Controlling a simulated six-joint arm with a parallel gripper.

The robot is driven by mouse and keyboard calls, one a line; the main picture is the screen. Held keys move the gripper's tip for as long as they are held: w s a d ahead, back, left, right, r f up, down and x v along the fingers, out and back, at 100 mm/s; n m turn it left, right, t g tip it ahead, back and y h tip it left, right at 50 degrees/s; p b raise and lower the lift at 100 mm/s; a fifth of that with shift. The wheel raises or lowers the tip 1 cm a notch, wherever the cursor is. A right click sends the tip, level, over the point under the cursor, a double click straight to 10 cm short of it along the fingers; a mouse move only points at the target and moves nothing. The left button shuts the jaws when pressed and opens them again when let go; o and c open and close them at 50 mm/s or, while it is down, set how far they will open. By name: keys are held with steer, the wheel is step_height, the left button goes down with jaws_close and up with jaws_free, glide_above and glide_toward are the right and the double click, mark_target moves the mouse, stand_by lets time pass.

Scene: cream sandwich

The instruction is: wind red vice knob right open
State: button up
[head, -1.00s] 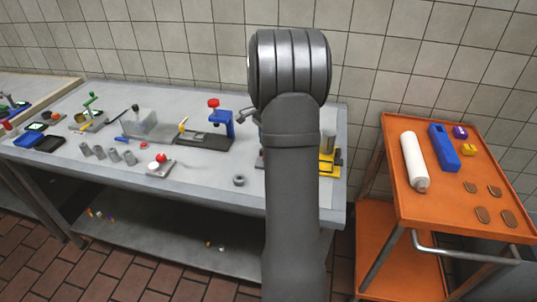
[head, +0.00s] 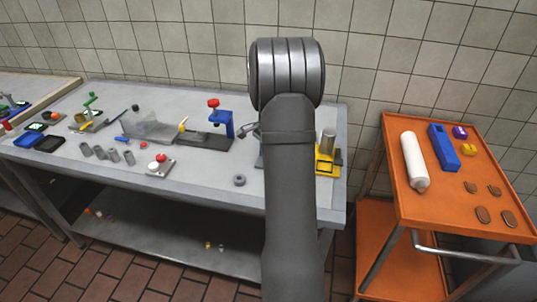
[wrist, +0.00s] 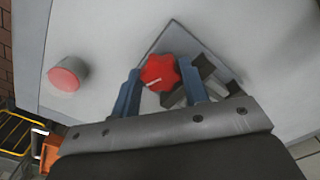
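The red vice knob (wrist: 160,72) is star-shaped and shows in the wrist view above a grey, diamond-turned base plate (wrist: 176,32). A dark jaw-like part (wrist: 205,68) lies beside and below it. My gripper (wrist: 160,68) has its two blue fingers on either side of the knob, with the tips against its edges, so it looks shut on it. In the head view my arm hides the gripper and this vice.
A red-topped round button (wrist: 66,76) stands left of the knob in the wrist view. In the head view, a blue stand with a red knob (head: 222,119) is left of my arm, a yellow fixture (head: 326,167) is right of it, and an orange cart (head: 440,205) stands further right.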

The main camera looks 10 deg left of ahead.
steer(key=shift+d+n, duration=0.1)
steer(key=shift+n, duration=2.8)
steer(key=o, duration=0.7)
steer(key=shift+r, duration=0.1)
step_height(320, 180, up, 17)
steer(key=shift+r, duration=0.2)
